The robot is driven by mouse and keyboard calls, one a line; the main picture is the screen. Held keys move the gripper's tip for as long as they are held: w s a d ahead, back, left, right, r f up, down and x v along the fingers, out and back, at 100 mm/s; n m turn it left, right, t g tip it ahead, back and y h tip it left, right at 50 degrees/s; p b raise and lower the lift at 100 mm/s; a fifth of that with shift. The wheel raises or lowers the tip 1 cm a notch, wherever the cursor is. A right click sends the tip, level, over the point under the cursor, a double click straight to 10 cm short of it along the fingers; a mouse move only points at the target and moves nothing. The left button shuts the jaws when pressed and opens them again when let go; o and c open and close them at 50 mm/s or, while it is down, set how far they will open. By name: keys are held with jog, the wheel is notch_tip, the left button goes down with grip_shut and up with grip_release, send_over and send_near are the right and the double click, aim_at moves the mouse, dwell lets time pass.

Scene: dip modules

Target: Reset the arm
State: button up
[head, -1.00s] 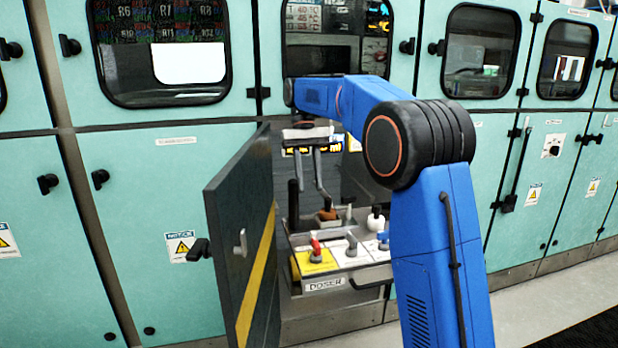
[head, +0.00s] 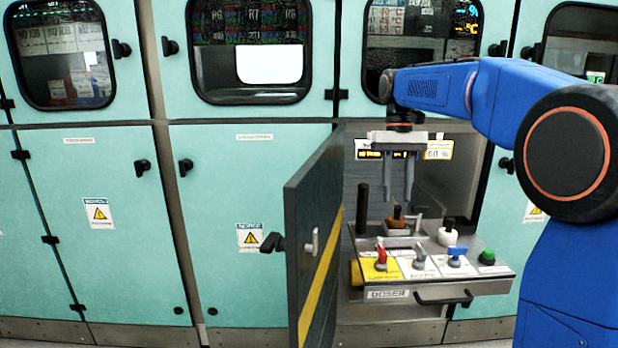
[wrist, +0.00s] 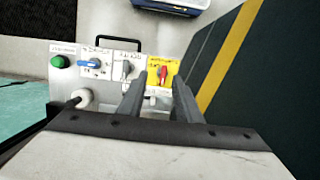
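My gripper (head: 398,188) hangs pointing down in front of the open cabinet bay, above the doser drawer (head: 387,294). Its two fingers are apart with nothing between them. In the wrist view my gripper (wrist: 157,98) also shows two separate fingers over the panel. The drawer panel carries a red switch (head: 381,256) on a yellow plate, a grey switch (head: 419,258), a blue switch (head: 456,252) and a green button (head: 487,257). Behind them stand a brown-based knob (head: 397,216), a white-based knob (head: 449,233) and a dark upright lever (head: 362,210).
The dark cabinet door (head: 318,235) with a yellow stripe stands open just left of the drawer and my gripper. A drawer handle (head: 443,301) sticks out in front. Teal cabinets (head: 225,190) line the wall. A display (head: 438,149) sits behind my gripper.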

jog(key=s+d+f+t, duration=0.2)
jog(key=s+f, duration=0.1)
jog(key=s, duration=0.6)
jog(key=s+d+f+t, duration=0.2)
jog(key=s, duration=0.8)
jog(key=s+d+f+t, duration=0.1)
jog(key=s+f+t, duration=0.2)
jog(key=s+f, duration=1)
jog(key=shift+s+d+f+t, duration=0.15)
jog(key=shift+s+t, duration=0.15)
jog(key=shift+s, duration=0.05)
